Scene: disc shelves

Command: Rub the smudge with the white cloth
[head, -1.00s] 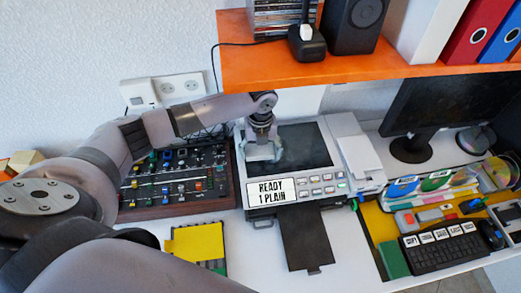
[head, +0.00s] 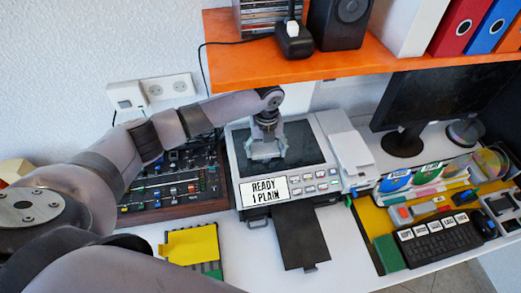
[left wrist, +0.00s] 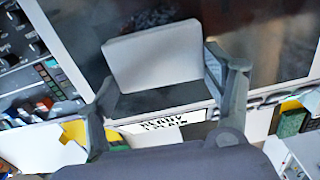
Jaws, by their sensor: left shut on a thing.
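The white cloth (left wrist: 155,58) is a pale, flat, rounded pad in the left wrist view. My left gripper (left wrist: 165,88) is shut on it, with one finger at each side. In the head view the left gripper (head: 266,150) is over the left half of the copier's dark glass (head: 303,143). The cloth is at or just above the glass; I cannot tell if it touches. A dark mottled smudge (left wrist: 150,17) shows on the glass just beyond the cloth's far edge, partly hidden by it. My right gripper is out of view.
The copier's label panel (head: 264,191) reads "READY 1 PLAIN". A mixer board (head: 170,183) stands left of it. An orange shelf (head: 290,65) overhangs behind. A monitor (head: 440,95) and a keyboard (head: 438,233) are at the right.

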